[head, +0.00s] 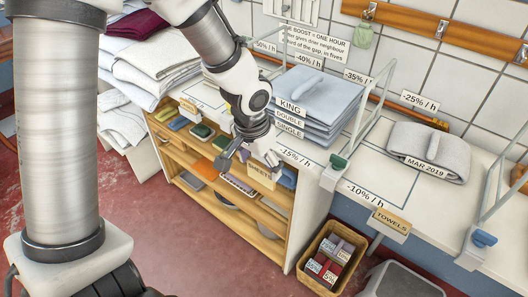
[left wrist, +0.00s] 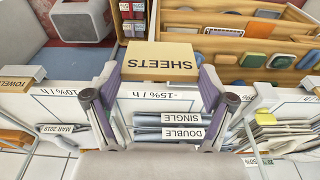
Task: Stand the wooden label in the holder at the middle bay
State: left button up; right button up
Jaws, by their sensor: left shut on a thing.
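The wooden label reading SHEETS (head: 261,174) is held between the fingers of my left gripper (head: 247,160), in front of the counter's front edge. In the left wrist view the label (left wrist: 160,62) spans the gap between the two fingertips, its text upside down. The middle bay holds a stack of folded grey linen (head: 315,100) tagged KING, DOUBLE and SINGLE, with -15% / h on the counter edge. The holder at this bay cannot be made out; the gripper and label cover part of the edge. My right gripper is not in view.
A TOWELS label (head: 390,223) stands at the right bay's front edge, below a folded grey towel (head: 429,152). Clear dividers with a green clip (head: 338,161) and a blue clip (head: 483,239) flank that bay. Wooden shelves (head: 272,218) lie below the counter; a crate (head: 325,258) stands on the floor.

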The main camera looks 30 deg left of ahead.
pick_arm(q)
jog(key=w+a+p, duration=0.1)
jog(key=w, duration=0.2)
jog(key=w+a, duration=0.2)
jog(key=w, duration=0.1)
jog(key=w+a+p, duration=0.1)
jog(key=w+a, duration=0.1)
jog(key=w, duration=0.2)
jog(key=shift+a+f+p, duration=0.25)
jog(key=shift+f+p, duration=0.05)
jog(key=shift+f, duration=0.05)
jog(key=f, duration=0.3)
jog(key=shift+w+p, duration=0.2)
jog(key=shift+p, duration=0.15)
jog(key=shift+f, duration=0.45)
jog(key=shift+f, duration=0.1)
jog(key=o, duration=0.8)
jog(key=shift+o, duration=0.2)
